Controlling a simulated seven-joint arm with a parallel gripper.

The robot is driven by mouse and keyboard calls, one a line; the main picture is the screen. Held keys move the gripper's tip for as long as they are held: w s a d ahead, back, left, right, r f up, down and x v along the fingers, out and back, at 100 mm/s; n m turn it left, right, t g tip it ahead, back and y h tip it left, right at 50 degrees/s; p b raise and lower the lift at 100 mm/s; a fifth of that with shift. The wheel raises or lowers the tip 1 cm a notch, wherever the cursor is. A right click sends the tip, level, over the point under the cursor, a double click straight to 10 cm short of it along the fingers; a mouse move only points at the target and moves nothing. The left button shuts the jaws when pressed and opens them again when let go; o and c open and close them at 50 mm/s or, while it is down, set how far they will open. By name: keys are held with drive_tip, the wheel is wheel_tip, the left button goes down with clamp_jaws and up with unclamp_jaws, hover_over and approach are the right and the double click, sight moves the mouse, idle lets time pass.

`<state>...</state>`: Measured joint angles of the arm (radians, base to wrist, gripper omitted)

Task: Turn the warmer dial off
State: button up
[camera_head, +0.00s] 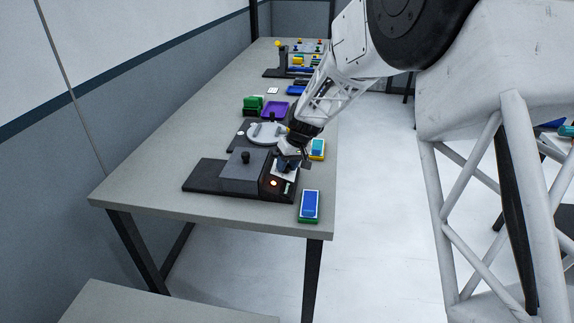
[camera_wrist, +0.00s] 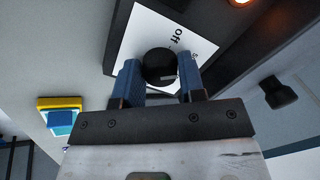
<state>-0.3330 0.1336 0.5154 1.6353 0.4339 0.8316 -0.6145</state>
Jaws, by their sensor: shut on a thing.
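The warmer (camera_head: 243,173) is a dark grey box on a black base at the near end of the table. Its front carries a white label panel, which shows in the wrist view (camera_wrist: 150,45) with the word "Off" above the dial. The black round dial (camera_wrist: 160,66) sits between the blue fingers of my gripper (camera_wrist: 160,80), which is shut on it. In the head view my gripper (camera_head: 289,155) reaches down to the warmer's front, and the dial is hidden there. An orange light glows on the warmer's front (camera_head: 274,183). The dial's exact setting is hard to read.
A blue and green block (camera_head: 310,205) lies at the table's near right corner. A yellow and blue item (camera_head: 317,149) is close to my gripper. A round grey plate device (camera_head: 267,133), a purple tray (camera_head: 273,110) and green blocks (camera_head: 252,104) stand behind the warmer. The table's left side is clear.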

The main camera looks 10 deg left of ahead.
drive_tip(key=n, duration=0.5)
drive_tip(key=shift+n, duration=0.3)
drive_tip(key=n, duration=0.4)
drive_tip(key=shift+n, duration=0.4)
drive_tip(key=o, duration=0.9)
drive_tip(key=shift+v, duration=3.95)
drive_tip(key=shift+s+a, duration=0.1)
